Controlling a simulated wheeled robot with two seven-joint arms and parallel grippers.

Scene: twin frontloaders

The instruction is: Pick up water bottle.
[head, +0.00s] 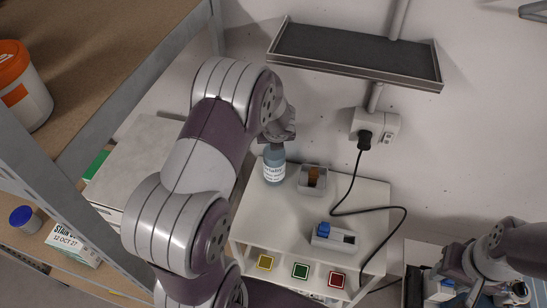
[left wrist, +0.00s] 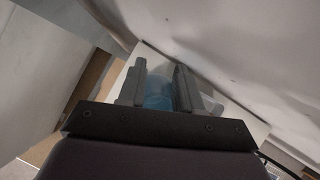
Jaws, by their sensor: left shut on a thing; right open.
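The water bottle (head: 273,168) is blue-grey with a pale label and is upright at the back left of the small white table. My left gripper (head: 280,135), partly hidden by my own arm, is at the bottle's top. In the left wrist view my left gripper (left wrist: 159,88) has its two grey fingers shut on either side of the blue bottle (left wrist: 158,93). I cannot tell whether the bottle's base touches the table. My right gripper (head: 480,290) is at the lower right, apart from the bottle, and is open.
On the white table (head: 285,220) stand a small grey box (head: 313,180) with a brown item and a blue-and-white device (head: 334,237). A black cable (head: 385,210) runs from a wall socket (head: 375,127). A dark wall shelf (head: 355,52) hangs above; shelving (head: 95,70) stands left.

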